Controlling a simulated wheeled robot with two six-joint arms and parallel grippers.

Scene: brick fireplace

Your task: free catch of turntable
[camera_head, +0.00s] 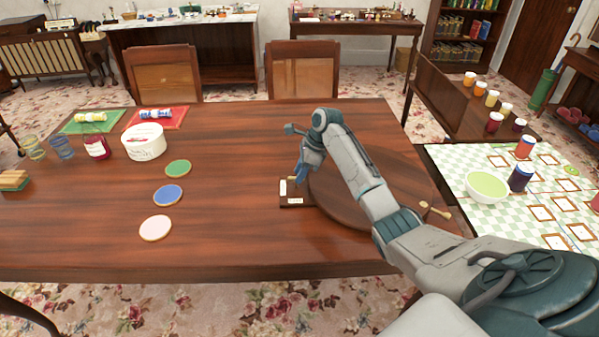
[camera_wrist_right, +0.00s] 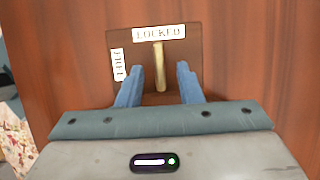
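The turntable (camera_head: 335,203) is a round dark wooden disc on the wooden table, partly hidden by my right arm. A small brown catch plate (camera_head: 289,195) lies at its left edge. In the right wrist view, the catch plate (camera_wrist_right: 188,50) bears a LOCKED label (camera_wrist_right: 158,33) at the top and a turned FREE label (camera_wrist_right: 118,65) at the left. A brass lever (camera_wrist_right: 158,70) points up to LOCKED. My right gripper (camera_wrist_right: 160,82) is open, one blue finger on each side of the lever with gaps between. It also shows in the head view (camera_head: 299,178). My left gripper is not in view.
A small light wooden knob (camera_head: 434,210) sits at the turntable's right. Three round coasters (camera_head: 168,194), a white tub (camera_head: 144,142), a red jar (camera_head: 96,147) and glasses (camera_head: 61,147) stand on the left. A checked side table (camera_head: 460,165) is at the right. The table's front middle is clear.

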